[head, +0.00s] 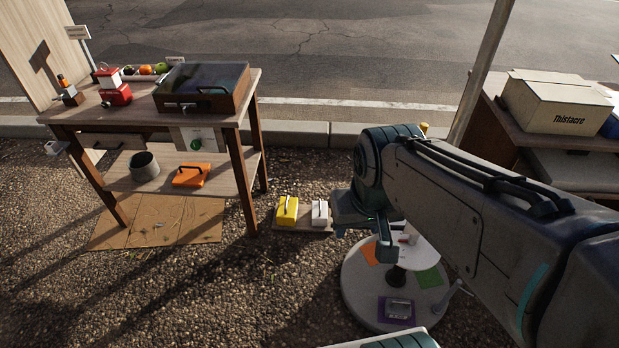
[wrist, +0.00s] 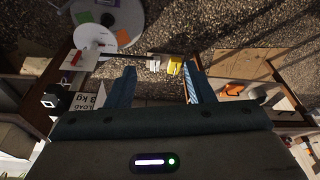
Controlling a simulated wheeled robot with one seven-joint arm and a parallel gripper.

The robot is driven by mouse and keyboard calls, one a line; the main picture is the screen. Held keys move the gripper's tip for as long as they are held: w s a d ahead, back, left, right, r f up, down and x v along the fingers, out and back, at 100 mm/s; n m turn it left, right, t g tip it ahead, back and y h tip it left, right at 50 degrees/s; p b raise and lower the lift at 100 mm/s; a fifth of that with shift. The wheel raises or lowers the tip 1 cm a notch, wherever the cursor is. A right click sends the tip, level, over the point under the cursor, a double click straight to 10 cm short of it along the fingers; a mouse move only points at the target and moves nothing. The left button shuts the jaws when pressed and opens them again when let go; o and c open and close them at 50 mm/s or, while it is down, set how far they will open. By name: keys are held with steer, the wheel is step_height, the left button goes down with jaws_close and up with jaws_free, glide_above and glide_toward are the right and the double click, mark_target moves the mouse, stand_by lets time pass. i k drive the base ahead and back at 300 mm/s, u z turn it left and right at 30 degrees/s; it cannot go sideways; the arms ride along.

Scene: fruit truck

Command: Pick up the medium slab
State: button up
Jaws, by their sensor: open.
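Three handled blocks are in view, and none is labelled by size. The orange one (head: 191,175) looks widest and lies on the table's lower shelf. The yellow one (head: 288,211), which looks middle-sized, sits on a low board (head: 305,227) on the gravel. The smaller white one (head: 320,212) stands to its right. My gripper (head: 384,245) is to the right of the board, partly hidden by my arm. In the wrist view my gripper (wrist: 161,68) is open and empty. The white block (wrist: 154,64) and yellow block (wrist: 174,66) appear beyond and between its fingers; the orange block (wrist: 235,88) is outside them.
A wooden table (head: 140,115) carries a dark-lidded box (head: 203,88), a red device (head: 113,88) and fruit. A grey pot (head: 145,166) is on its shelf. A round stand (head: 375,300) is beside the board. A carton (head: 556,100) sits on the right table. Gravel in front is clear.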

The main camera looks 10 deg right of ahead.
mark_target(320, 211)
steer(key=u, duration=0.8)
steer(key=k, duration=1.05)
steer(key=u, duration=0.65)
steer(key=i, duration=2)
steer(key=z, duration=1.15)
steer(key=i, duration=1.25)
steer(key=z, duration=1.85)
steer(key=i, duration=0.6)
steer(key=z, duration=0.55)
